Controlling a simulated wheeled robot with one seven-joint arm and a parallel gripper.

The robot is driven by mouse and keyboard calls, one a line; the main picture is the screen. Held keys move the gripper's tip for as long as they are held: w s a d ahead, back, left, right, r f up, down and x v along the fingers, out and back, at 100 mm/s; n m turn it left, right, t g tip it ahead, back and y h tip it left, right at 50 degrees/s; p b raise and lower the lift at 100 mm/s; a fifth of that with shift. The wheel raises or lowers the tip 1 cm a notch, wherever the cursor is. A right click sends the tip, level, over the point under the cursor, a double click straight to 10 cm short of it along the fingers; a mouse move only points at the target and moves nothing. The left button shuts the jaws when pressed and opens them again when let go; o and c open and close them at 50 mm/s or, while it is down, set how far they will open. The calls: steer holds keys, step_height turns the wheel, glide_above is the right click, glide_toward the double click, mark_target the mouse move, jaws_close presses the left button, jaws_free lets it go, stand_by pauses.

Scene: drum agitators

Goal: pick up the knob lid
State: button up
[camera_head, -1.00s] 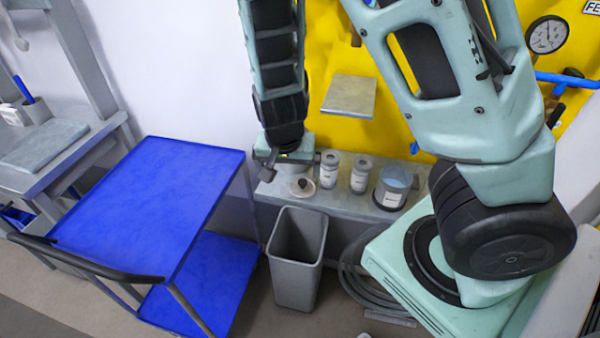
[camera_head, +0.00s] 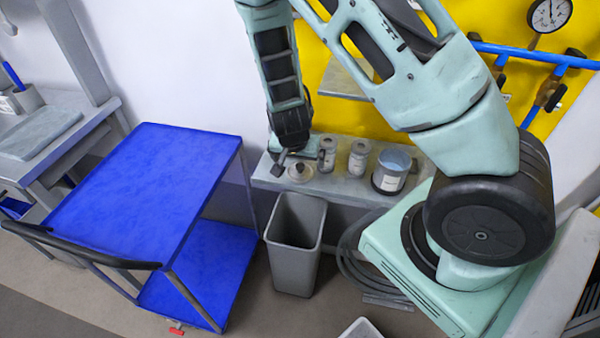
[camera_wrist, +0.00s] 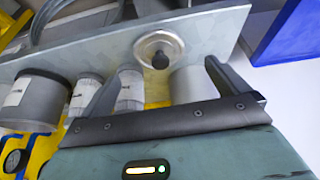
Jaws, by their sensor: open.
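The knob lid (camera_head: 300,173) is a round, pale metal disc with a dark knob. It lies on the grey shelf (camera_head: 343,187), near its left end. In the wrist view the lid (camera_wrist: 158,46) shows just ahead of my fingers, with its black knob pointing towards the camera. My gripper (camera_head: 302,157) is open and empty, just behind and above the lid. In the wrist view my gripper (camera_wrist: 163,66) has its two fingers spread wide, with the knob roughly between their tips in the picture. The fingers appear apart from the lid.
Two small labelled canisters (camera_head: 358,158) and a larger grey pot (camera_head: 391,170) stand right of the lid. A pale cylinder (camera_wrist: 192,84) shows near one finger. A grey bin (camera_head: 295,245) stands below the shelf, a blue cart (camera_head: 150,195) to the left.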

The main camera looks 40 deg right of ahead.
mark_target(300, 166)
steer(key=shift+p+x, duration=0.8)
steer(key=shift+x, duration=2)
steer(key=c, duration=1)
